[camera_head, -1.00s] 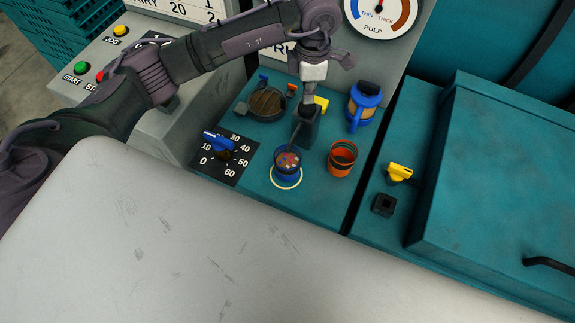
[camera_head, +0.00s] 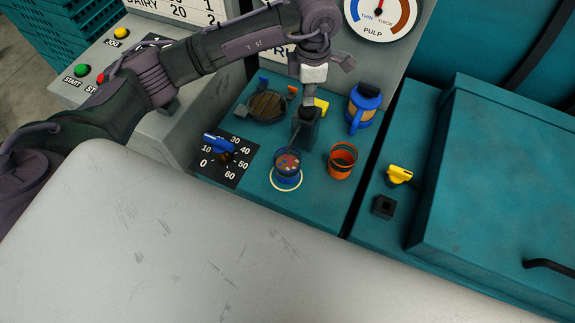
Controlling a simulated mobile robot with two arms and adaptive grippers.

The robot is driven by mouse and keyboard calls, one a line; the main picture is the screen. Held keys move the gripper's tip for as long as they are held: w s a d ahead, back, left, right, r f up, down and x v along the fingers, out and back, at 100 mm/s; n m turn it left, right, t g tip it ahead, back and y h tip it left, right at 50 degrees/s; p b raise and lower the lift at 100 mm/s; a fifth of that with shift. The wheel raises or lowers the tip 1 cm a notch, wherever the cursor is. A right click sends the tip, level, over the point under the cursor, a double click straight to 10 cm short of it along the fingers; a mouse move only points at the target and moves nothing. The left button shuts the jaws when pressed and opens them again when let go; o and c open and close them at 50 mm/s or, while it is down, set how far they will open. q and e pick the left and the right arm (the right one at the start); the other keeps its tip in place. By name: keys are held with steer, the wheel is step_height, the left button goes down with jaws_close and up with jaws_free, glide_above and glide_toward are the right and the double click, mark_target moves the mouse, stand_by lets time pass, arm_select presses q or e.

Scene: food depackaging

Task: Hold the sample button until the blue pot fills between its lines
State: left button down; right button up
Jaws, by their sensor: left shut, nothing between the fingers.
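The blue pot (camera_head: 287,165) stands upright on a pale ring on the teal bench top. Speckled brownish-red pulp shows inside it; its lines are too small to make out. A thin spout runs from a black block (camera_head: 306,128) down to the pot. My left gripper (camera_head: 313,95) points down on top of this block, shut, with nothing seen between its fingers. The sample button is hidden, apparently under the fingertips; I cannot see contact clearly. My right gripper is not in view.
An orange pot (camera_head: 342,161) stands to the right of the blue pot. A blue jug (camera_head: 363,106) and a round strainer (camera_head: 267,106) stand behind. A pale grey surface (camera_head: 180,240) fills the front.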

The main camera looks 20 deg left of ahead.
mark_target(308, 108)
arm_select(q)
steer(key=shift+f, duration=0.25)
stand_by(0.3)
steer(key=shift+f+b, duration=1.25)
steer(key=shift+b, duration=0.2)
steer(key=shift+r+p, duration=1.3)
steer(key=shift+r, duration=1.7)
